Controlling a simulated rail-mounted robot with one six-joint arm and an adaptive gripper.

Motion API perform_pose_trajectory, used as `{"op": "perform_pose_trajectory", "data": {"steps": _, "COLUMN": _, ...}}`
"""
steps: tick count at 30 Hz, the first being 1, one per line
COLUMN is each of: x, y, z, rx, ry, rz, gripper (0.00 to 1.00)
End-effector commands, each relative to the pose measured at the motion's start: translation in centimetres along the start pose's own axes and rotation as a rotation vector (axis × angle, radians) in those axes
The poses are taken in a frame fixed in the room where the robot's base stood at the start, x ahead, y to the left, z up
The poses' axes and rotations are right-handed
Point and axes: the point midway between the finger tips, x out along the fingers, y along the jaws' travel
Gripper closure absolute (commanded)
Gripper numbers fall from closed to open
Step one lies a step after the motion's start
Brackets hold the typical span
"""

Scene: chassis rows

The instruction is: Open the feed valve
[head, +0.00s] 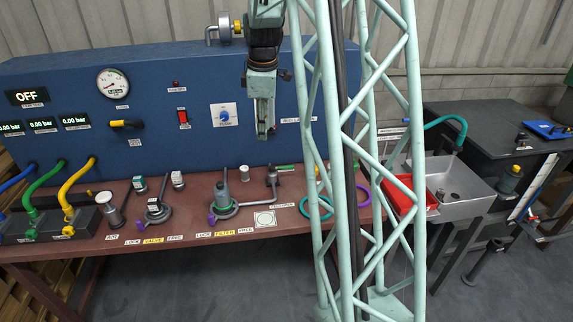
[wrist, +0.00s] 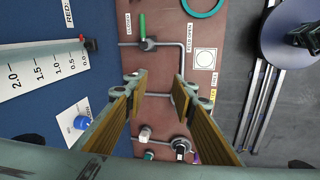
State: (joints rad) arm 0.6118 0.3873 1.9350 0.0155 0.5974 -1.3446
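A valve with a yellow lever (head: 126,124) sits on the left part of the blue panel, its lever lying about horizontal. The label below it is too small to read, so I cannot confirm it is the feed valve. My gripper (head: 265,134) hangs pointing down in front of the panel, well to the right of that lever. In the wrist view my gripper (wrist: 159,88) has its two fingers apart with nothing between them, above the red-brown bench. The yellow lever is not in the wrist view.
The blue panel also carries a gauge (head: 113,83), a red switch (head: 183,118) and a blue knob (head: 224,116). Several fittings stand along the bench (head: 90,245), including a tall grey one (head: 224,196). A sink with a red tray (head: 411,197) is at the right.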

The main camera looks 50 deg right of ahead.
Motion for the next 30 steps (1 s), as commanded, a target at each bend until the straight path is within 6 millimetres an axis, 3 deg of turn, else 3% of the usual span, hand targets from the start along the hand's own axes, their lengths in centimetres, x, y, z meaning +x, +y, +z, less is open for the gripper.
{"op": "perform_pose_trajectory", "data": {"steps": 9, "x": 6.0, "y": 4.2, "z": 4.6, "rx": -0.077, "ry": -0.016, "rz": -0.012, "gripper": 0.76}}
{"op": "perform_pose_trajectory", "data": {"steps": 16, "x": 9.9, "y": 6.3, "z": 7.7, "rx": -0.129, "ry": -0.025, "rz": -0.02, "gripper": 0.76}}
{"op": "perform_pose_trajectory", "data": {"steps": 22, "x": 11.6, "y": 7.2, "z": 9.2, "rx": -0.153, "ry": -0.028, "rz": -0.022, "gripper": 0.76}}
{"op": "perform_pose_trajectory", "data": {"steps": 30, "x": 11.9, "y": 7.4, "z": 9.4, "rx": -0.159, "ry": -0.029, "rz": -0.022, "gripper": 0.76}}
